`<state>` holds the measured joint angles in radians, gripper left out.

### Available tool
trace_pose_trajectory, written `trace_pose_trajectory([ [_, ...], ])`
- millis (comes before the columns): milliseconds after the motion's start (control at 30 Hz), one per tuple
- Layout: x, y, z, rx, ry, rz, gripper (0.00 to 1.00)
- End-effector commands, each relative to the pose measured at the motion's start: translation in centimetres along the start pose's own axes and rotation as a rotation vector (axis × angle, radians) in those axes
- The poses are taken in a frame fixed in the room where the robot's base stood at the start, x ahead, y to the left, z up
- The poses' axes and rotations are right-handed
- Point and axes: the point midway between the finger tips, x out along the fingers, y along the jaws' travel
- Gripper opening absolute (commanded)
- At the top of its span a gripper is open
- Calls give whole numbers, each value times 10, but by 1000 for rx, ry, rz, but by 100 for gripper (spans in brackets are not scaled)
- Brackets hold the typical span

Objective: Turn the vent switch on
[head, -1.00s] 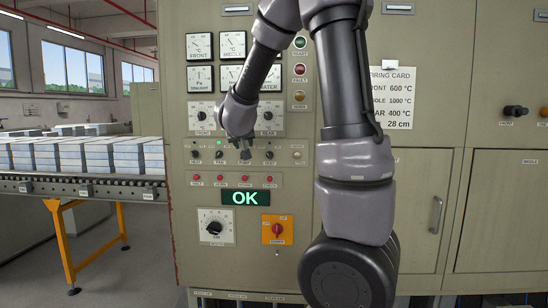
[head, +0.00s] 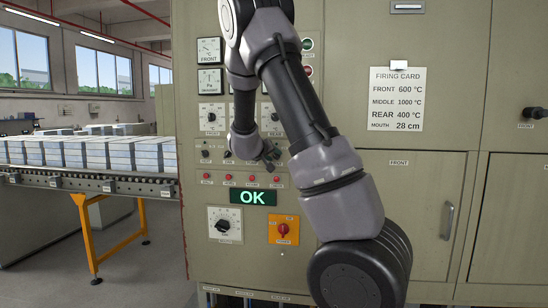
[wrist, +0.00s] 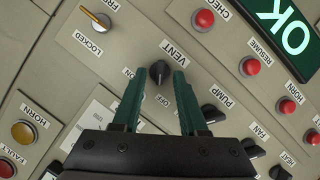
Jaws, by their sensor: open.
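The vent switch (wrist: 160,72) is a black rotary knob on the beige panel. In the wrist view it stands between the tips of my gripper's (wrist: 158,70) two green fingers, with the VENT label on one side and OFF on the other. The fingers are apart, one on either side of the knob; I cannot tell whether they touch it. The knob's pointing direction is not clear. In the head view my gripper (head: 268,160) is at the right end of the knob row and hides the vent switch.
The pump knob (wrist: 213,114) is close to the right finger in the wrist view. In the head view, the OK display (head: 254,198) and orange rotary switch (head: 283,230) are below my gripper.

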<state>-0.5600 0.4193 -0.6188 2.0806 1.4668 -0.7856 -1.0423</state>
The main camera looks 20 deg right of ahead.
Motion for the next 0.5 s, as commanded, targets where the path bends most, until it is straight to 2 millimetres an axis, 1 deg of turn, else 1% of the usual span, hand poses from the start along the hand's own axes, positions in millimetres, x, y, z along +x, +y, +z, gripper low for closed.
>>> trace_pose_trajectory([
  [33, 5, 0, 0, 1, -1, 1, 42],
  [133, 10, 0, 0, 0, -1, -1, 42],
  [400, 11, 0, 0, 1, 0, -1, 42],
  [433, 11, 0, 0, 1, 0, -1, 39],
  [467, 11, 0, 0, 1, 0, -1, 27],
  [500, 11, 0, 0, 1, 0, -2, 12],
])
